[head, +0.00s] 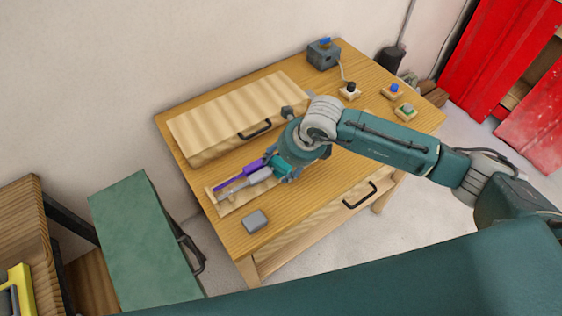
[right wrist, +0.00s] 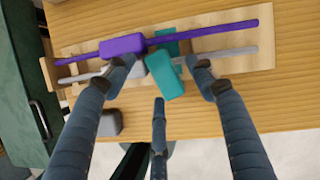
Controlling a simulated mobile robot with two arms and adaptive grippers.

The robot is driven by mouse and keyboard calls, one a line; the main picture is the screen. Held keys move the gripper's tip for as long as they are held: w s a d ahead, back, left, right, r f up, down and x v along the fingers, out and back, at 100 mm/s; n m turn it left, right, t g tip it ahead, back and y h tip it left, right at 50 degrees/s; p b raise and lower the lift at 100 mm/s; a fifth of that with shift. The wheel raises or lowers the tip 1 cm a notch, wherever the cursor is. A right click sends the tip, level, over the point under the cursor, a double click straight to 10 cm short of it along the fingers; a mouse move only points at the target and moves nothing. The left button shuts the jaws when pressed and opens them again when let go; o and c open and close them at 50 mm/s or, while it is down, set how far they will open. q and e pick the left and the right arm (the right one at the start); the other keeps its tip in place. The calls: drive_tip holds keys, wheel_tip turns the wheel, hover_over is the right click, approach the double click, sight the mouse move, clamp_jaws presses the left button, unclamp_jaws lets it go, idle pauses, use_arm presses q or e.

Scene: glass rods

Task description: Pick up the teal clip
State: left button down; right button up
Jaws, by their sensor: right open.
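The teal clip (right wrist: 166,77) lies tilted across the rods on the light wooden board in the right wrist view. A little of it shows in the head view (head: 277,163), mostly hidden by my right gripper. My right gripper (right wrist: 160,73) is open, with one finger on each side of the clip and a third finger below it in the picture. Whether any finger touches the clip I cannot tell. In the head view my right gripper (head: 284,170) hangs over the board's right end. My left gripper is not in view.
A purple rod with a purple block (right wrist: 122,46) and a grey rod (right wrist: 225,55) lie close to the clip. A grey block (head: 256,221) sits near the table's front edge. A wooden box with a black handle (head: 255,130) stands behind. Small button blocks (head: 393,91) are at the right.

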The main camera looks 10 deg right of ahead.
drive_tip(key=shift+a+f, duration=0.1)
drive_tip(key=shift+f, duration=0.05)
drive_tip(key=c, duration=1.3)
drive_tip(key=shift+c, duration=0.2)
